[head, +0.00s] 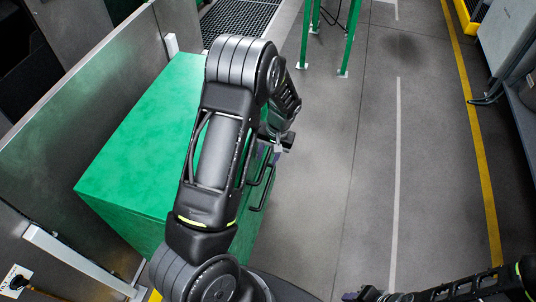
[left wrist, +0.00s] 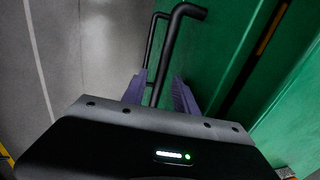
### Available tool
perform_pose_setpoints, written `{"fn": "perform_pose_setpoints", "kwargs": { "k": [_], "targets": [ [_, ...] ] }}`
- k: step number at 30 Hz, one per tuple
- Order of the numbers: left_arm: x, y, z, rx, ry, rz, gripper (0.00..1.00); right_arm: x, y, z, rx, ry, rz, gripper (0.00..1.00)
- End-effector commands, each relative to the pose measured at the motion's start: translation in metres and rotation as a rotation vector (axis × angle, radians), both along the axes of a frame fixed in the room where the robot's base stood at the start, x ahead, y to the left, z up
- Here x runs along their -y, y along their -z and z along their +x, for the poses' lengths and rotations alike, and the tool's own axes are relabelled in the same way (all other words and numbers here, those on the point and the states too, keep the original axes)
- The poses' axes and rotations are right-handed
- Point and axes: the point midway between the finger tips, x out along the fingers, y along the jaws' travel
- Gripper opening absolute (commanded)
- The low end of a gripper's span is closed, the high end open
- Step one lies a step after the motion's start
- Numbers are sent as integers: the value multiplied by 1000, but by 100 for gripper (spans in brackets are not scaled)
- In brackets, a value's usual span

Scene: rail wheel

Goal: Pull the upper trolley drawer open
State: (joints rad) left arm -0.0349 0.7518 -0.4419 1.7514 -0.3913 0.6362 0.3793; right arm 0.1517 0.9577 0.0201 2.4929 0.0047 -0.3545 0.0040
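The green trolley (head: 150,140) stands left of centre in the head view, partly hidden by my left arm. Two black bar handles stick out from its right-hand face: the upper handle (head: 262,166) and a lower one (head: 264,190). In the left wrist view the nearer handle (left wrist: 168,45) runs down between the two purple fingers of my left gripper (left wrist: 158,92). The fingers stand apart, with space beside the bar. Whether either finger touches it is unclear. The green drawer front (left wrist: 225,50) lies right of the handle. My right gripper (head: 362,295) is barely visible at the bottom edge.
A grey metal panel (head: 85,110) stands along the trolley's left side. Open grey floor (head: 340,190) lies to the right, with a white line and a yellow line. Green legs (head: 348,40) stand at the back. A grey cabinet (head: 510,40) is at the far right.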

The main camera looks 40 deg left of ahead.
Motion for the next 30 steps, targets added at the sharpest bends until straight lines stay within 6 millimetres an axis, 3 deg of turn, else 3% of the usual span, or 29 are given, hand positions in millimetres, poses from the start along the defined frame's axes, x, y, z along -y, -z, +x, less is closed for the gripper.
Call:
{"fn": "perform_pose_setpoints", "kwargs": {
  "k": [4,16,30],
  "targets": [
    [0,0,0,0,0,0,33,0,0,0,0,0,0,36],
    [0,-1,0,0,0,0,0,0,0,0,0,0,0,36],
    [0,-1,0,0,0,0,0,0,0,0,0,0,0,36]
  ]
}}
